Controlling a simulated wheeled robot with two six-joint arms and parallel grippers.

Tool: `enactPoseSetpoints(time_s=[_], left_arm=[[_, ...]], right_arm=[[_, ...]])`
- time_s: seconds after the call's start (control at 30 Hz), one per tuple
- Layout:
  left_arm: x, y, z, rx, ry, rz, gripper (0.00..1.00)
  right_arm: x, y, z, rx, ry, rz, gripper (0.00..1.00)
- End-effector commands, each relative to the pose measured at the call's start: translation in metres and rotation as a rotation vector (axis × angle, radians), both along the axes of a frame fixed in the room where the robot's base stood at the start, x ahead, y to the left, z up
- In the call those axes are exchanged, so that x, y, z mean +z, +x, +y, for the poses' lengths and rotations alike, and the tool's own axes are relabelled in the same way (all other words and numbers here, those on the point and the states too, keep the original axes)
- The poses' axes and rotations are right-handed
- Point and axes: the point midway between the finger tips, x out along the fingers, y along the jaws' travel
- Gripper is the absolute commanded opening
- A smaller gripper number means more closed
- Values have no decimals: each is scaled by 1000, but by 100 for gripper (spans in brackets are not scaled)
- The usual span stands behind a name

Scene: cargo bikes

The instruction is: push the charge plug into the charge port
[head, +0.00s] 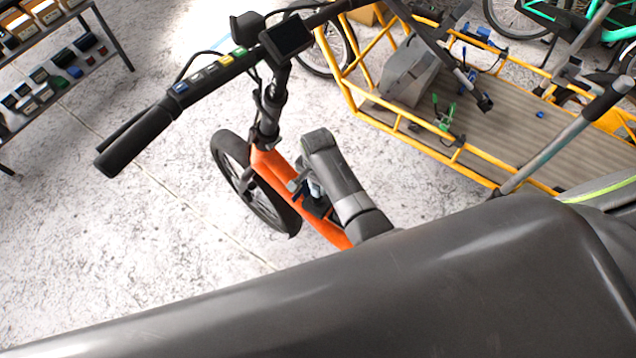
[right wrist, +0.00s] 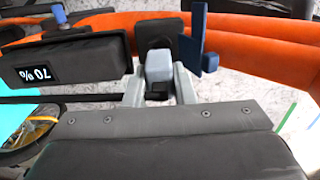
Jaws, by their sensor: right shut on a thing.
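My right gripper (right wrist: 158,90) is shut on the charge plug (right wrist: 158,70), a pale grey block with a darker front, held between its two grey fingers. The charge port (right wrist: 168,28) is a black block on the orange bike frame, directly beyond the plug. A blue flap (right wrist: 199,38) stands open at the port's right side. The plug overlaps the port's lower edge; I cannot tell whether they touch. In the head view, my right gripper (head: 305,186) reaches down to the orange frame, and my arm hides much of the port area. My left gripper is not in view.
A black battery box with a "70 %" display (right wrist: 62,62) sits left of the plug, close to my gripper. Handlebars (head: 205,80) rise left of my arm. A yellow cargo bike (head: 480,170) stands at the right, and a shelf (head: 60,60) at far left.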

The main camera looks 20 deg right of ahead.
Motion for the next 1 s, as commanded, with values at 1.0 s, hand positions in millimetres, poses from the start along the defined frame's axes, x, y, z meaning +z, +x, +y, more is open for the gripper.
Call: enactPoseSetpoints(time_s=[1.0], left_arm=[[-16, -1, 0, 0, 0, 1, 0]], right_arm=[[-26, 0, 0, 0, 0, 0, 0]])
